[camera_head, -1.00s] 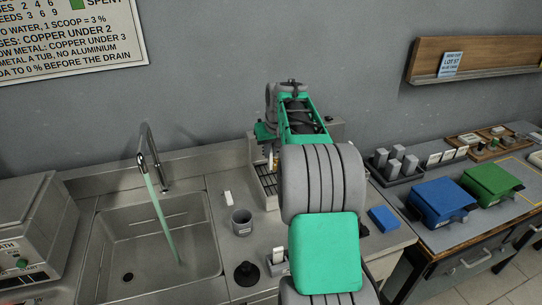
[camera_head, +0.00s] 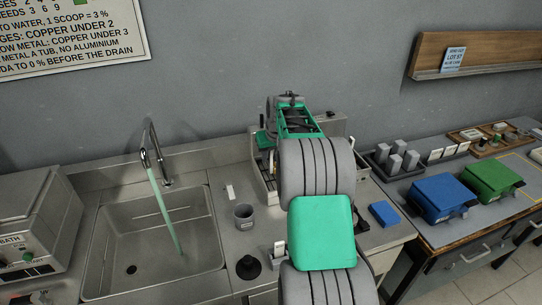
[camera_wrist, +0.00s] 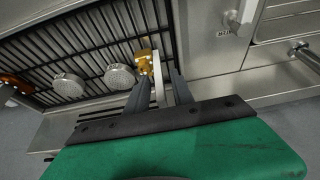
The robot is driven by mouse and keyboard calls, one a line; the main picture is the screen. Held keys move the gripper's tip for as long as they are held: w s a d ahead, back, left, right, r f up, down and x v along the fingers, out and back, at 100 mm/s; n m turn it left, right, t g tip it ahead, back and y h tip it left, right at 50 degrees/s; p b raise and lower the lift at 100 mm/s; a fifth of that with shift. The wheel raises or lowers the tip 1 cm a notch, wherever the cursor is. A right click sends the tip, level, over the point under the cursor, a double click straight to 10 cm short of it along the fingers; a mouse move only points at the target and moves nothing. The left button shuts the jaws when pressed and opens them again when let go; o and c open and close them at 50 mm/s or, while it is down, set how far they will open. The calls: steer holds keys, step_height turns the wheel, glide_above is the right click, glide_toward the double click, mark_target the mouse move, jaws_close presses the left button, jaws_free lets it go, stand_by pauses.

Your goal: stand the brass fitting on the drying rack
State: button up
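The brass fitting (camera_wrist: 144,62) is at the right end of the drying rack (camera_wrist: 100,38) in the wrist view, beside the rack's metal rim. I cannot tell whether it stands upright. My gripper (camera_wrist: 160,76) has its two dark fingers apart, with a pale metal strip showing between them. The fitting is just beyond the left fingertip, not visibly clamped; contact is unclear. In the head view my arm hides the fitting and gripper fingers and most of the rack (camera_head: 262,181).
Two round perforated metal pieces (camera_wrist: 119,76) (camera_wrist: 68,86) lie on the rack. Left of the rack are a grey cup (camera_head: 244,217), a black plunger-like piece (camera_head: 248,267) and a sink (camera_head: 125,266) with its tap running. A blue block (camera_head: 383,214) lies to the right.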

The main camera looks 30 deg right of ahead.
steer(key=shift+r, duration=0.35)
steer(key=b+v, duration=0.2)
steer(key=v, duration=1)
steer(key=s+a+n, duration=0.1)
steer(key=s+a, duration=0.3)
steer(key=a, duration=0.4)
steer(key=s+a, duration=0.3)
steer(key=a, duration=0.5)
steer(key=s+a+f, duration=0.3)
steer(key=s, duration=0.2)
steer(key=s+a+f+n, duration=0.1)
steer(key=s+a+f, duration=0.2)
steer(key=s+a, duration=0.1)
steer(key=s+a+f+n+y, duration=0.1)
steer(key=s+a+f, duration=0.2)
steer(key=s, duration=0.3)
steer(key=shift+s+a+f+g, duration=0.3)
steer(key=shift+s+a, duration=0.05)
steer(key=shift+s, duration=0.05)
steer(key=shift+d, duration=0.1)
